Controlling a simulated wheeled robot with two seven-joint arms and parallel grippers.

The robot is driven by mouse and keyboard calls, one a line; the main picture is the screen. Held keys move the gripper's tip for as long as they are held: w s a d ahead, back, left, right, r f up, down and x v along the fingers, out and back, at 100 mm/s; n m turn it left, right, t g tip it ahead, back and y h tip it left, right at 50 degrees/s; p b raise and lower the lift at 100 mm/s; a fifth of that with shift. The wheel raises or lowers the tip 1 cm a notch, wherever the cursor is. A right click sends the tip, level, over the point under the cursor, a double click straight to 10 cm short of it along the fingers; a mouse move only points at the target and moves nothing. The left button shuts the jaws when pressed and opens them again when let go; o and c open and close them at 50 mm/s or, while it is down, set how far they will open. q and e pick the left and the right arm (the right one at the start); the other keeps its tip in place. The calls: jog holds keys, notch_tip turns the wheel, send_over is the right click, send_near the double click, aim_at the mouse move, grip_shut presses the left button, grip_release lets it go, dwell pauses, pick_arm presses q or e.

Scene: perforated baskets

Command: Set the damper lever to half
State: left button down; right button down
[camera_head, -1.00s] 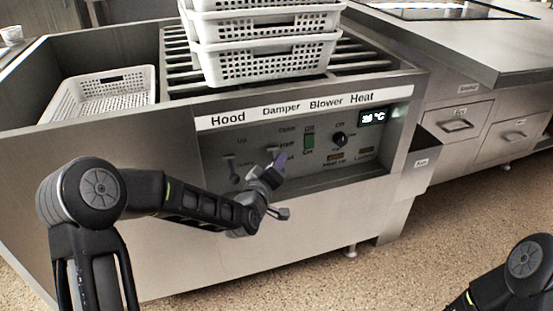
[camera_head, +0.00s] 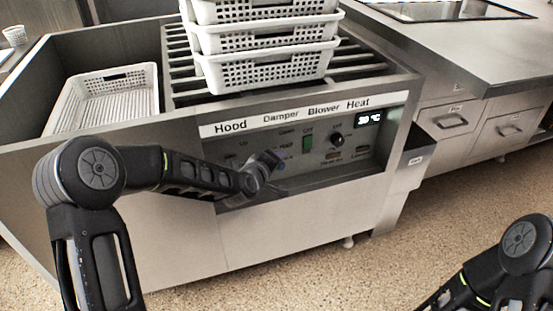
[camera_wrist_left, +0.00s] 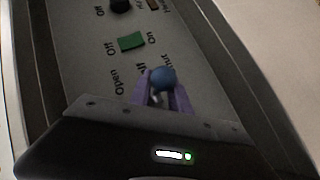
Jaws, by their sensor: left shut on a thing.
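The damper lever shows as a blue ball knob (camera_wrist_left: 163,78) in the left wrist view, in front of the panel beside the damper's Open, Half and Shut lettering. The lettering is partly covered, so its exact setting is unclear. My left gripper (camera_wrist_left: 160,94) has purple fingers, one on each side of the lever just under the knob, and is shut on it. In the head view my left gripper (camera_head: 276,164) is at the panel under the Damper label (camera_head: 281,115), hiding most of the lever. My right gripper is out of view; only part of that arm shows.
The blower's green switch (camera_head: 307,143) and the black heat knob (camera_head: 337,140) sit close to the right of the gripper. Stacked white baskets (camera_head: 265,68) stand on the slatted top. A metal box (camera_head: 412,160) juts out at the panel's right end.

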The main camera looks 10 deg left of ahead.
pick_arm(q)
jog(key=shift+s+d, duration=0.1)
jog(key=shift+d, duration=0.25)
jog(key=c, duration=1.5)
grip_release()
jog(key=o, duration=0.3)
jog(key=shift+a, duration=0.15)
jog(key=p+v, duration=0.1)
jog(key=v, duration=0.6)
jog(key=shift+s, duration=0.35)
jog(key=shift+r, duration=0.1)
